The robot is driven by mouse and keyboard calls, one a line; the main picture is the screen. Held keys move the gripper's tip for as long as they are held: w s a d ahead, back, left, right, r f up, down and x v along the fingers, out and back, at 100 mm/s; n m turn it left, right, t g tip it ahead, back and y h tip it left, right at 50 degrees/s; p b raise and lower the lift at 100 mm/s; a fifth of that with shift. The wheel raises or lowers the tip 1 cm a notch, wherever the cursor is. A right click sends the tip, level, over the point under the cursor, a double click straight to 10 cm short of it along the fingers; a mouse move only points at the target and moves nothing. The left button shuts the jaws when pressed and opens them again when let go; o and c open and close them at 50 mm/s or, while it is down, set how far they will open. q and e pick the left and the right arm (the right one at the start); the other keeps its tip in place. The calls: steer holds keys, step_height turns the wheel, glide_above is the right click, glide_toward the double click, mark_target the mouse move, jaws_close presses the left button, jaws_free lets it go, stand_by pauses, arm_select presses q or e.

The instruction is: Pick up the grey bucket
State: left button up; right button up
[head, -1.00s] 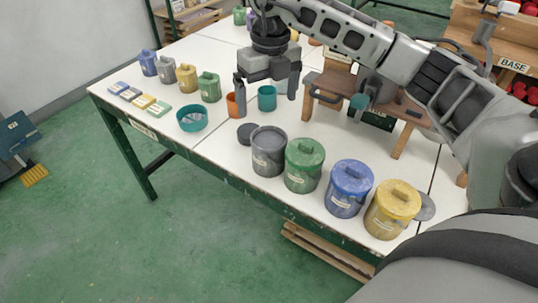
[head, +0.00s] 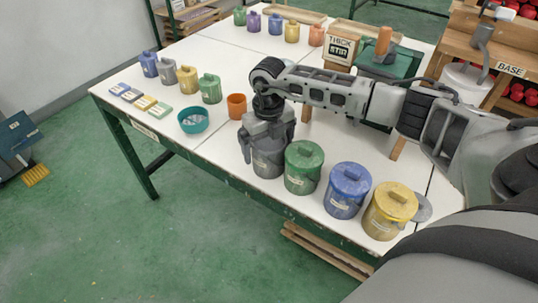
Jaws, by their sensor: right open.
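The grey bucket (head: 268,168) stands upright on the white table near its front edge, at the left end of a row of buckets. Its top is hidden by my right gripper (head: 267,146). The right gripper points down over the bucket, with one finger at its left side and one at its right. The jaws are open; I cannot tell whether the fingers touch the bucket. My left gripper is not in view.
Lidded green (head: 304,170), blue (head: 348,190) and yellow (head: 390,210) buckets stand close to the right. An orange cup (head: 237,106) and a teal bowl (head: 193,120) stand behind left. The table's front edge (head: 225,180) is close.

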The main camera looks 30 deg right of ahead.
steer(key=shift+f, duration=0.85)
steer(key=c, duration=1.2)
steer(key=shift+r, duration=0.1)
steer(key=shift+c, duration=0.6)
steer(key=shift+r, duration=0.1)
